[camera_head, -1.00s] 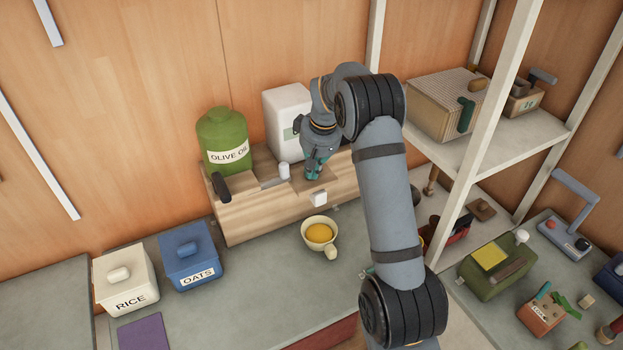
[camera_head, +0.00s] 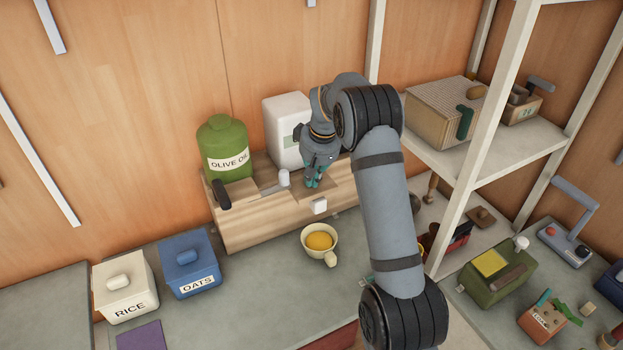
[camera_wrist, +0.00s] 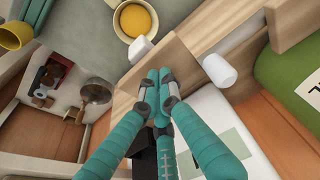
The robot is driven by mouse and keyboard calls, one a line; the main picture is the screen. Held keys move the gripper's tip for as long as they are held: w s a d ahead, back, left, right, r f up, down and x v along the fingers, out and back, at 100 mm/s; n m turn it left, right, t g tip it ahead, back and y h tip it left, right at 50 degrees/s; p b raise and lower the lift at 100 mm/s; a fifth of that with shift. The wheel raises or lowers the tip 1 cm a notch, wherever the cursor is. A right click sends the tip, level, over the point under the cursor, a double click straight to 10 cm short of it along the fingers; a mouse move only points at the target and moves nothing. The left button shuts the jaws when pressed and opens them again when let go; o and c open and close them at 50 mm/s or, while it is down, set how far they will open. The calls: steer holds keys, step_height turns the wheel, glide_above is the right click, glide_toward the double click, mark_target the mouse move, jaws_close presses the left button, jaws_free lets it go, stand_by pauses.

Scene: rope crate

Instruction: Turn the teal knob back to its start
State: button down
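My gripper (camera_head: 312,184) has teal fingers and points down at the top of a wooden box (camera_head: 255,222) against the back wall. In the wrist view my gripper (camera_wrist: 158,76) has its fingertips side by side, with no gap visible between them. I cannot make out a separate teal knob at the fingertips; the fingers are the same colour and could hide one. A teal handle (camera_head: 464,123) shows on the front of the woven box on the right shelf, well away from my gripper.
A white knob (camera_head: 283,178) stands on the box top left of my gripper; another white knob (camera_head: 319,205) is on its front. A black handle (camera_head: 221,194) is at the left end. An olive oil jar (camera_head: 222,148) and white canister (camera_head: 287,130) stand behind. A cup (camera_head: 310,252) sits in front.

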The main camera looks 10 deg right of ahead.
steer(key=shift+d+f, duration=0.2)
steer(key=shift+d, duration=0.25)
steer(key=shift+w+d, duration=0.15)
steer(key=shift+d, duration=0.65)
steer(key=shift+w+d+f, duration=0.1)
steer(key=shift+w+d, duration=0.2)
steer(key=shift+w, duration=0.2)
steer(key=shift+s+a, duration=0.1)
steer(key=shift+b, duration=0.3)
